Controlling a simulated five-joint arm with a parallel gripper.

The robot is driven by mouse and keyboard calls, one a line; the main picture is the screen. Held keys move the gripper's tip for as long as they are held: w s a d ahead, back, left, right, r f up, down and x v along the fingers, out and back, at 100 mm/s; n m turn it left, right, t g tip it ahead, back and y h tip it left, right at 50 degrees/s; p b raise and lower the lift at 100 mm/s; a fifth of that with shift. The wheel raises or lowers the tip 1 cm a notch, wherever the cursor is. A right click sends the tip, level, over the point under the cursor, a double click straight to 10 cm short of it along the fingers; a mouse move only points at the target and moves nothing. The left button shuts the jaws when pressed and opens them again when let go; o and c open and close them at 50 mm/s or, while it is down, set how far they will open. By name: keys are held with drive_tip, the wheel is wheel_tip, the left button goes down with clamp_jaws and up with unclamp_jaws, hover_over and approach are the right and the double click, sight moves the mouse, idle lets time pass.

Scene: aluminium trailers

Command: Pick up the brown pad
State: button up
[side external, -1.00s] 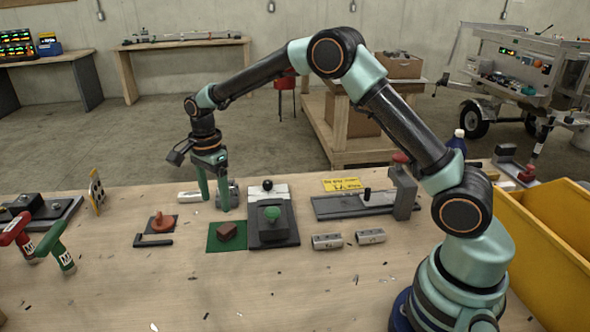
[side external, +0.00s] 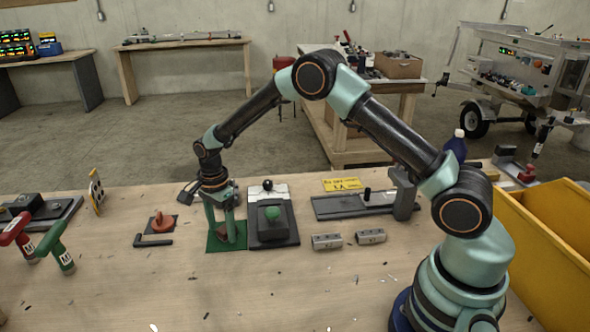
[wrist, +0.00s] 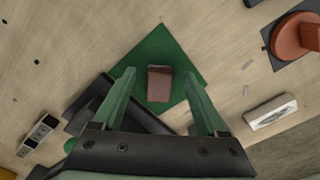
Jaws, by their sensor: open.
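The brown pad (wrist: 160,84) is a small reddish-brown block lying on a green square mat (wrist: 158,45). In the side view the mat (side external: 229,249) is on the table left of a dark fixture, and my fingers mostly hide the pad. My gripper (side external: 222,240) points down over the mat, low near its surface. In the wrist view my gripper's two green fingers (wrist: 160,76) are spread, one on each side of the pad, with gaps visible between them and it.
Right of the mat is a dark fixture (side external: 286,230) with a green knob. A red round part (side external: 160,222) and a black L-shaped bar (side external: 153,242) lie to the left. Grey blocks (side external: 327,242) sit to the right. The front table is mostly clear.

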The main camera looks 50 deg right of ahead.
sight(222, 230)
clamp_jaws()
drive_tip(key=shift+r, duration=0.15)
wheel_tip(222, 230, up, 20)
idle(0.5)
